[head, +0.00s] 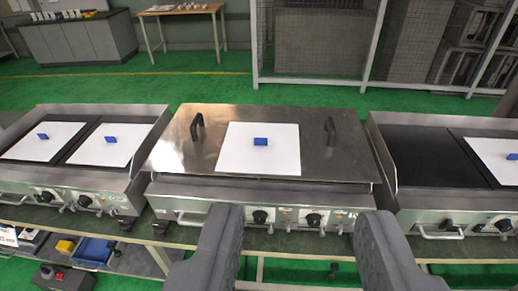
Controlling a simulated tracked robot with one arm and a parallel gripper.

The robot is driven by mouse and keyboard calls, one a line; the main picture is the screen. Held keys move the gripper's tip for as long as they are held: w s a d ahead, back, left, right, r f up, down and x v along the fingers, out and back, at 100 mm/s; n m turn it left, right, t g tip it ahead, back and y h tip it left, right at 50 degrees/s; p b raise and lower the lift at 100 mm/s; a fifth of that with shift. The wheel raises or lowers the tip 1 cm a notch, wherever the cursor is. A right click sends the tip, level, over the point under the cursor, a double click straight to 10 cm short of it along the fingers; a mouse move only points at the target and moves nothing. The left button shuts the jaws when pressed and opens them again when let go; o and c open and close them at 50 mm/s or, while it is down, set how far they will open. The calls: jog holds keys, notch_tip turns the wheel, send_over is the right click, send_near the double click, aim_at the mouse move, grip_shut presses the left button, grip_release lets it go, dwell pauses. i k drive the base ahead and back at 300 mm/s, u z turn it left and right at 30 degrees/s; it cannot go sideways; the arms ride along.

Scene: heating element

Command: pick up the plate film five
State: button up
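Several white square plate films, each with a small blue grip block on top, are in the head view. One plate film (259,158) lies on the closed steel lid (190,155) of the middle heating unit. Two more, one at far left (42,141) and one beside it (107,145), lie on the left heating unit. Another plate film (497,159) lies on the right unit and is cut by the picture edge. I see no number marking which is five. My gripper (299,225) is open and empty, its two grey fingers apart in front of the middle unit.
The units stand side by side on a bench with knobs and handles along the front (260,217). Dark handles (197,127) rise from the middle lid. Below left are a blue bin (95,250) and a red-button box (62,277). Behind are green floor and a wire cage.

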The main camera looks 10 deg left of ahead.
aim_at(249, 148)
jog(key=z, duration=0.5)
jog(key=i, duration=1.05)
jog(key=z, duration=0.4)
jog(key=i, duration=0.85)
jog(key=u, duration=0.35)
